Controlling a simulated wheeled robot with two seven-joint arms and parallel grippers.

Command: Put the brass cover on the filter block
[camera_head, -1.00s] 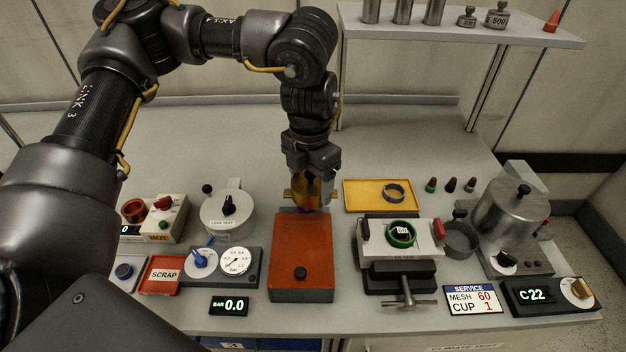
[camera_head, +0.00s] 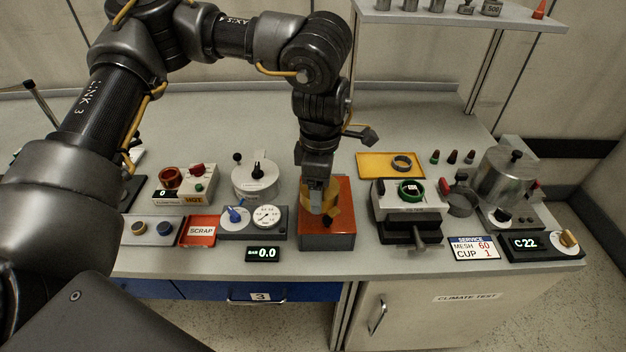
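My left gripper (camera_head: 318,182) points down over the orange-red box (camera_head: 341,218) left of the filter block. It appears shut on the brass cover (camera_head: 318,199), a yellow-gold round piece partly hidden by the gripper. I cannot tell whether the cover touches the box top. The filter block (camera_head: 380,197), pale with a green ring (camera_head: 411,180) around its top opening, sits in a dark vise (camera_head: 405,228) to the right. Nothing covers the ring. My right gripper is not in view.
Behind the filter block lies a yellow tray (camera_head: 373,173) with a dark ring (camera_head: 401,163). A steel pot (camera_head: 503,178) and small dark cup (camera_head: 459,205) stand to the right. A grey lidded pot (camera_head: 255,178), dial gauge and red SCRAP tray (camera_head: 201,231) are left.

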